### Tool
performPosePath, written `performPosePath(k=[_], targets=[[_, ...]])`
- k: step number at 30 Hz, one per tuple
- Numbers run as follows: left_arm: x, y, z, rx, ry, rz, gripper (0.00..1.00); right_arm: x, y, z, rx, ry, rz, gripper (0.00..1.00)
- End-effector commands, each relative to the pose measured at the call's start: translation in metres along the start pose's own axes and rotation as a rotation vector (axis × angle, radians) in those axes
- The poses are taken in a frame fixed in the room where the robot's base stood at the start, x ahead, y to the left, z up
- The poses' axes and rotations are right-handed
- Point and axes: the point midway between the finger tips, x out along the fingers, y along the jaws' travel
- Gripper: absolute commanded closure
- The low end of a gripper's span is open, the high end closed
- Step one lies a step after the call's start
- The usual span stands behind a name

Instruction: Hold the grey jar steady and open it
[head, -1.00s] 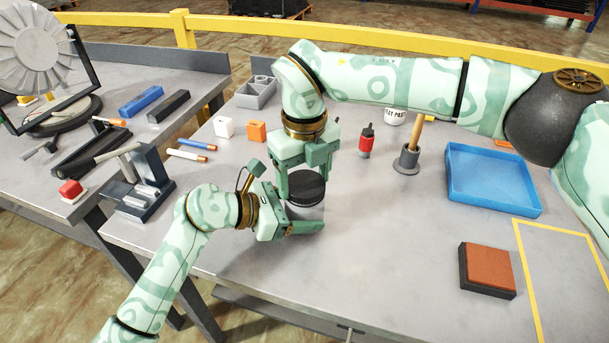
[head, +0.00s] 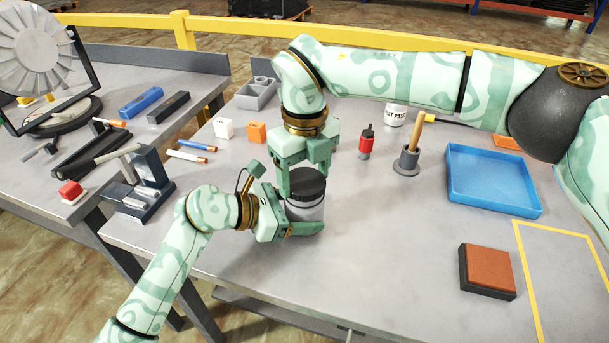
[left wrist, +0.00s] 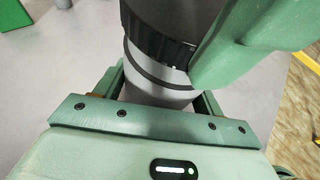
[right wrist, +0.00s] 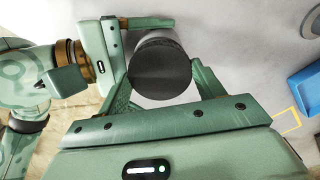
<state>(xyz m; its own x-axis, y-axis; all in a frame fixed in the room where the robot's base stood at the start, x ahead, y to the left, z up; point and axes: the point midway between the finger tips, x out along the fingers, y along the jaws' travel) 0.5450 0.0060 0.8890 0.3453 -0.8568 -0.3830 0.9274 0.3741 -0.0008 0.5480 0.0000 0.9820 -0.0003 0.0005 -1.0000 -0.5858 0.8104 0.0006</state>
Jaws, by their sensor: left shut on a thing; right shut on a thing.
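The jar has a grey body (head: 305,213) and a black ridged lid (head: 308,184), and it stands upright on the bench. My right gripper (head: 305,176) comes from above and is shut on the black lid, a finger on either side, as the right wrist view shows of the lid (right wrist: 160,64). In the left wrist view, a grey strip and a thin dark ring (left wrist: 152,75) show below the lid's ridged edge (left wrist: 160,45). I cannot tell whether the lid is still seated.
A red bottle (head: 366,142), a grey holder (head: 406,160) with a wooden handle and a blue tray (head: 492,180) stand right of the jar. White (head: 223,128) and orange (head: 257,132) blocks lie behind left.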

Motion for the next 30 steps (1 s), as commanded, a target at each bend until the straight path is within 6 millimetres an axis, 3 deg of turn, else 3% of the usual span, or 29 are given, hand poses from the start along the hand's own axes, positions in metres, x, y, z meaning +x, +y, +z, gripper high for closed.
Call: performPosePath(k=[22,30], targets=[[0.0,0.0,0.0,0.0,0.0,0.0,0.95,-0.016,0.0,0.0,0.001,-0.001,0.0,0.6],[0.0,0.0,0.0,0.0,0.0,0.0,0.95,-0.048,0.0,0.001,0.002,-0.003,-0.002,0.6]])
